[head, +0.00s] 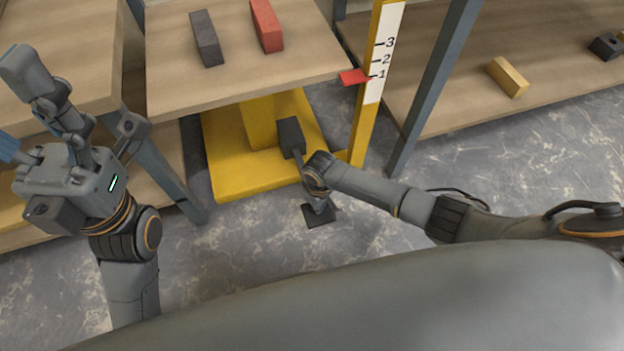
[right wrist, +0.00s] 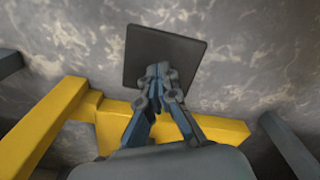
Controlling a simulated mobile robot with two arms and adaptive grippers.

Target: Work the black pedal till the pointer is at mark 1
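The black pedal (head: 321,217) is a flat dark plate low over the floor, joined by a bar to a dark block on the yellow base. The red pointer (head: 352,77) sits at the edge of the wooden platform, its tip level with mark 1 on the white scale (head: 374,88). My right gripper (head: 318,208) is over the pedal, pointing down. In the right wrist view its blue fingers (right wrist: 160,70) meet at the tips in front of the pedal plate (right wrist: 165,45); contact is hard to tell. My left gripper is at the far left, its finger state unclear.
The wooden platform (head: 235,85) carries a dark brick (head: 206,38) and a red brick (head: 266,25). The yellow base (head: 225,170) is under it. A right-hand shelf (head: 450,95) holds a yellow block (head: 508,77). A grey post (head: 435,85) stands right of the scale.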

